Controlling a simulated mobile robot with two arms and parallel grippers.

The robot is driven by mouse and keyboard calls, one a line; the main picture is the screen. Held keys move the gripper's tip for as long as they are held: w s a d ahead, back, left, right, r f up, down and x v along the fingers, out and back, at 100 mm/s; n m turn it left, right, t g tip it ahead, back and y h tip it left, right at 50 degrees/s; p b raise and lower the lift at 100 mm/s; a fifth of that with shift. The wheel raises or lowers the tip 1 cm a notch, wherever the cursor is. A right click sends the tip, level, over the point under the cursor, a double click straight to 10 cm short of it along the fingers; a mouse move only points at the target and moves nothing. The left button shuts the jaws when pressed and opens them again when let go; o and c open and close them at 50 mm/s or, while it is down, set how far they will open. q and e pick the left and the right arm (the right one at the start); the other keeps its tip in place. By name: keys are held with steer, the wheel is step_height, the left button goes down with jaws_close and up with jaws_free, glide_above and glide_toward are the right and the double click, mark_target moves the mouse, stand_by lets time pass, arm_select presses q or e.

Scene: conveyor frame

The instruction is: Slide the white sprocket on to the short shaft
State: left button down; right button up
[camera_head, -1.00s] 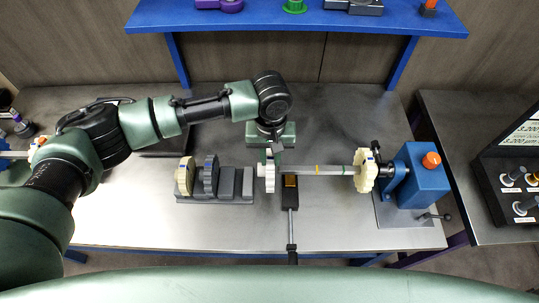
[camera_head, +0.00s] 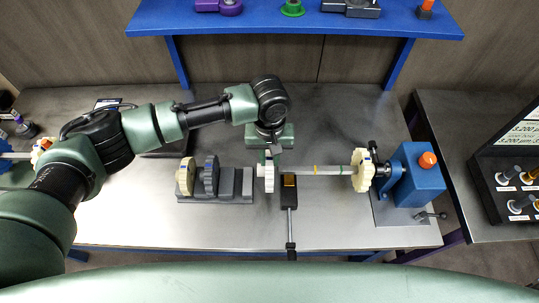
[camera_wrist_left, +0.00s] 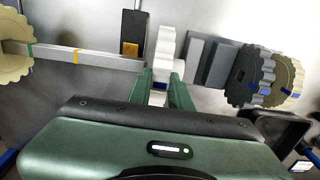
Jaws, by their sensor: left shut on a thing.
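The white sprocket (camera_head: 269,179) is held upright by my left gripper (camera_head: 268,158), at the left end of the short shaft (camera_head: 328,170). The left wrist view also shows the white sprocket (camera_wrist_left: 165,52) between the green fingers (camera_wrist_left: 166,88), next to the shaft's end (camera_wrist_left: 85,58). I cannot tell whether the shaft's tip is inside the sprocket's bore. The shaft is grey with an orange and a green band and runs level to a cream sprocket (camera_head: 362,170) by the blue bearing block (camera_head: 418,174). My right gripper is not in view.
A grey rack (camera_head: 238,186) at the left holds a cream sprocket (camera_head: 186,177) and a dark grey sprocket (camera_head: 210,176). A black support (camera_head: 289,197) with an orange pad stands below the shaft. A blue shelf (camera_head: 300,24) spans the back. The table's front left is clear.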

arm_select(q)
steer(key=shift+d, duration=0.35)
stand_by(0.3)
steer(key=shift+d, duration=0.55)
steer(key=shift+d, duration=0.2)
steer(key=shift+d, duration=1.3)
steer(key=shift+d, duration=0.1)
steer(key=shift+d, duration=0.25)
steer(key=shift+d+b, duration=0.4)
steer(key=shift+d, duration=1.85)
steer(key=shift+d, duration=0.1)
